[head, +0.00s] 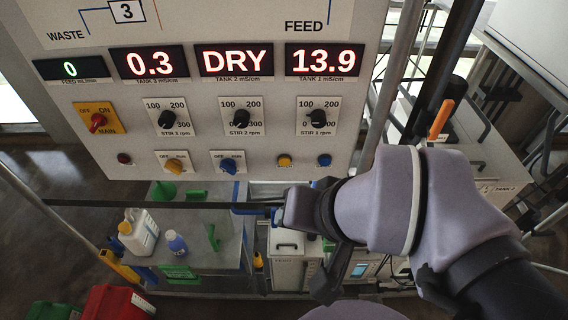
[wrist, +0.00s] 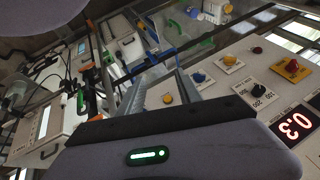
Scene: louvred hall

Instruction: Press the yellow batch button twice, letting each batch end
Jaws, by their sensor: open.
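The yellow batch button (head: 284,160) is a small round cap low on the white control panel (head: 220,120), left of a blue button (head: 323,160). In the wrist view the yellow button (wrist: 167,98) shows just beyond my gripper's grey housing. My gripper (head: 300,240) is open and empty below the panel's lower edge in the head view, apart from the button. The lit displays read 0, 0.3, DRY and 13.9. The blue button cannot be made out in the wrist view.
A red MAIN switch (head: 97,121), stir knobs and two selector switches, yellow (head: 173,166) and blue (head: 229,165), share the panel. A metal post (head: 392,80) stands at its right. Below is a bench with a white jug (head: 139,232) and blue bottle (head: 176,243).

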